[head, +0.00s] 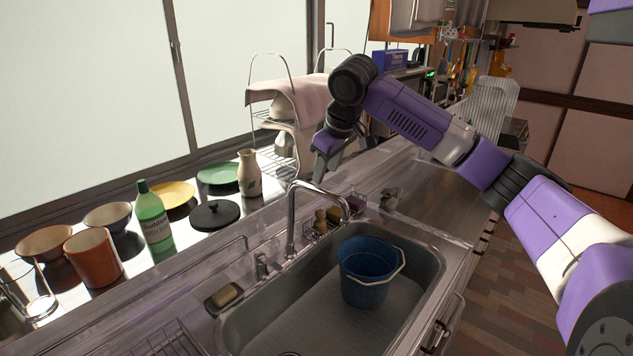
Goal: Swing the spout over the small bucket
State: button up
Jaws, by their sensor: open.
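The spout (292,206) is a chrome gooseneck that rises at the back edge of the sink. Its curved end reaches right and forward, and its tip shows above and a little left of the bucket in the picture. The small blue bucket (367,285) stands upright in the right part of the sink, with a pale handle resting at its rim. My gripper (319,178) points down behind the spout, up and to the right of its bend, apart from it. It is open, and nothing shows between its fingers.
The steel sink (262,322) has bare floor left of the bucket. A soap dish (224,297) and a tap lever (262,266) sit at its back edge. A green bottle (151,212), a jug (249,174) and dishes line the sill. A wire rack (262,125) with a pink cloth stands behind my gripper.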

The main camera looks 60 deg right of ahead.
aim_at(320, 189)
jog(key=shift+p+x, duration=0.55)
jog(key=shift+x, duration=3)
grip_shut()
